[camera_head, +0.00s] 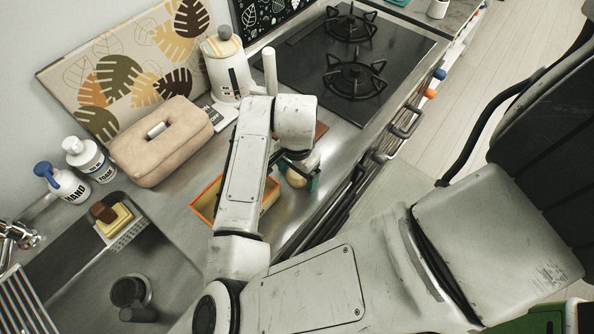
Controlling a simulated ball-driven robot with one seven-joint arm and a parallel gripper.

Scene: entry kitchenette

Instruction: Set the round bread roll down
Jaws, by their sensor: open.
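The round bread roll (296,179) is a small tan shape low beside the end of my arm, near the counter's front edge. My gripper (298,170) is at the roll, with dark and teal finger parts around it. Its jaws are open. My wrist and forearm hide part of the roll and most of the fingers. I cannot tell whether the fingers touch the roll, or exactly what lies beneath it.
An orange-rimmed box (204,204) sits left of the roll, partly behind my forearm. A beige tissue-box-like case (160,150), a white kettle-like jug (224,70) and a black gas hob (300,75) stand farther back. The sink (70,265) is at lower left.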

